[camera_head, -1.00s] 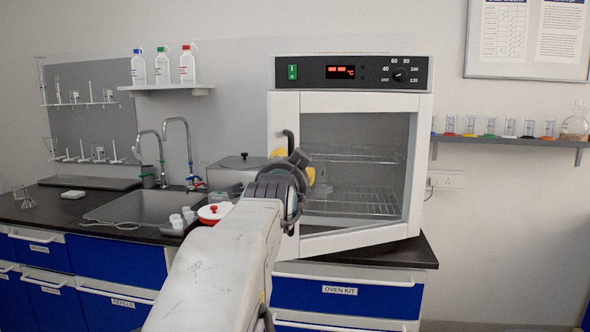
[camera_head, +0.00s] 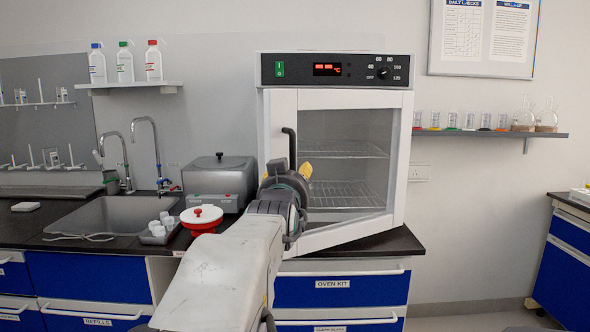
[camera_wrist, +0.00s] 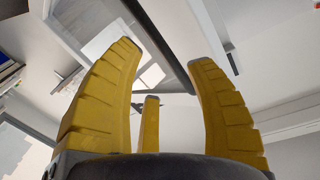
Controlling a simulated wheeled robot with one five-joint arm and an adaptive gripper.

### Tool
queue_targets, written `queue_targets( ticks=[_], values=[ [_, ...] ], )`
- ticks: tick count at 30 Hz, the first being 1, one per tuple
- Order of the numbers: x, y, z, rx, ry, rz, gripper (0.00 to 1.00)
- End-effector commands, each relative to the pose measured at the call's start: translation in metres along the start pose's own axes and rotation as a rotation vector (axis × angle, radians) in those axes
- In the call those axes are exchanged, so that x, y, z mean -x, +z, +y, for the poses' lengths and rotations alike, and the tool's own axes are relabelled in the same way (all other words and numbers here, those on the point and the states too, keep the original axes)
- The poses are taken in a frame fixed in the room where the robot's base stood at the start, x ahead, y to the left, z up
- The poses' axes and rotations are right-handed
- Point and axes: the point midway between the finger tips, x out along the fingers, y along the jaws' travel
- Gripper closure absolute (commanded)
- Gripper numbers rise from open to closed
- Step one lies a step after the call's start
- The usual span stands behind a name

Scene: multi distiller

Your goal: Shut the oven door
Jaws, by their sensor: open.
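The oven (camera_head: 335,70) is a white box with a black control panel on the dark counter. Its white-framed glass door (camera_head: 398,160) stands ajar, its lower left corner swung out toward me. A black upright handle (camera_head: 291,140) is on the door's left side. My gripper (camera_head: 290,169) is in front of the lower part of the handle. In the wrist view my gripper (camera_wrist: 166,55) has its yellow fingers spread. A dark bar, seemingly the handle (camera_wrist: 160,40), runs between the fingertips. I cannot tell whether they touch it. My arm hides the door's lower left part.
A glassware shelf (camera_head: 490,134) is on the right wall. Floor right of the oven cabinet is clear.

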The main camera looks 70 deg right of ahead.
Motion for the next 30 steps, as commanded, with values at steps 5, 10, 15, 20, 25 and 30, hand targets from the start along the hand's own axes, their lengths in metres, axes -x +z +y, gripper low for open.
queue_targets(
  ticks=[5,10,15,20,25,30],
  values=[
    [0.0,-0.004,-0.001,0.153,-0.004,0.016,0.5],
    [0.0,-0.006,-0.002,0.281,-0.005,0.024,0.5],
    [-0.006,-0.005,-0.002,0.332,-0.004,0.023,0.5],
    [-0.024,-0.006,-0.002,0.337,-0.004,0.022,0.5],
    [-0.045,-0.006,-0.002,0.335,-0.004,0.022,0.5],
    [-0.061,-0.007,-0.003,0.335,-0.004,0.022,0.5]
  ],
)
